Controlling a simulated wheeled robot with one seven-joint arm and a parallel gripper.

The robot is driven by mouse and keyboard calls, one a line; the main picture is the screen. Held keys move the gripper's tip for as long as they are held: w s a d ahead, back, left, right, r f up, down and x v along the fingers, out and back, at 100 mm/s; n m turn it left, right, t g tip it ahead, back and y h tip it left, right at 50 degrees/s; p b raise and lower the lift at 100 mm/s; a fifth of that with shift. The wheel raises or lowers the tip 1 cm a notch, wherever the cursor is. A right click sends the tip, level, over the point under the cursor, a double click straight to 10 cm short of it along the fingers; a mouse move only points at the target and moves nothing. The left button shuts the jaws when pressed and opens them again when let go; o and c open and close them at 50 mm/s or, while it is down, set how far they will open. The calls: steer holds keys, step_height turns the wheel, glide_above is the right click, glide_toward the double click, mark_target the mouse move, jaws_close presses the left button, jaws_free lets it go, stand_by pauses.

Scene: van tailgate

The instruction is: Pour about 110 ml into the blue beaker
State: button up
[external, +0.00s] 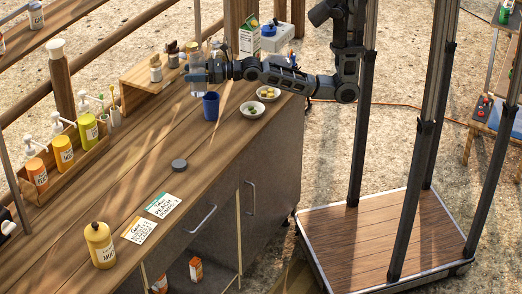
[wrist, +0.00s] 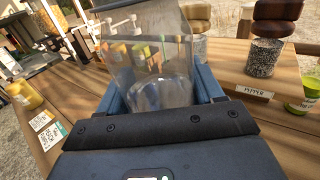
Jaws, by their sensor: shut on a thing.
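The blue beaker (external: 211,105) stands upright on the wooden counter, near its far right part. My gripper (external: 205,72) is just above and slightly left of the beaker, shut on a clear see-through container (external: 197,77). In the wrist view my gripper (wrist: 163,100) has its blue-grey fingers on both sides of the clear container (wrist: 148,62). Something clear and rounded shows low in it; I cannot tell how much liquid it holds. The blue beaker is not clearly visible in the wrist view. I see no stream between container and beaker.
Two small bowls (external: 252,109) (external: 268,93) stand right of the beaker. A dark round lid (external: 179,165), cards (external: 164,205) and a yellow bottle (external: 100,245) lie or stand nearer. A pepper jar (wrist: 265,57) stands at right. Pump bottles line the left; the middle counter is mostly clear.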

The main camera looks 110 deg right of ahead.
steer(key=shift+r, duration=0.9)
steer(key=s+a+b, duration=0.6)
steer(key=a+b, duration=0.1)
step_height(320, 180, down, 14)
steer(key=shift+d+f, duration=0.15)
steer(key=shift+f, duration=0.1)
steer(key=shift+r+m+p, duration=0.15)
steer(key=shift+m+p, duration=0.25)
steer(key=shift+m, duration=0.1)
